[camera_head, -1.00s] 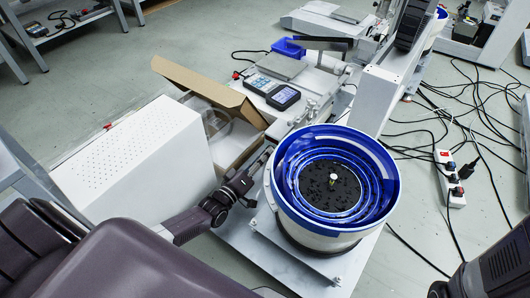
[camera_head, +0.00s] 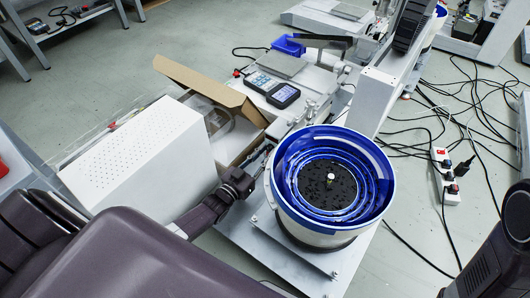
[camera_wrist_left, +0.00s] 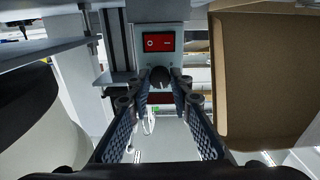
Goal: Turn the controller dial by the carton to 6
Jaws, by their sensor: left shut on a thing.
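The controller dial (camera_wrist_left: 160,74) is a round black knob below a red switch on a grey panel in the left wrist view. My left gripper (camera_wrist_left: 160,86) has its two fingertips on either side of the dial and is shut on it. The open brown carton (camera_wrist_left: 262,75) stands to the right of the dial in that view. In the head view the carton (camera_head: 215,92) is beyond my left gripper (camera_head: 259,163), which reaches between carton and bowl feeder. The dial and its scale cannot be made out there. My right gripper is outside both views.
The blue-and-white bowl feeder (camera_head: 378,205) stands close to the right of my left gripper. A white perforated cabinet (camera_head: 130,150) is to the left. A handheld meter (camera_head: 283,95) lies behind. Cables and a power strip (camera_head: 446,180) lie on the floor at right.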

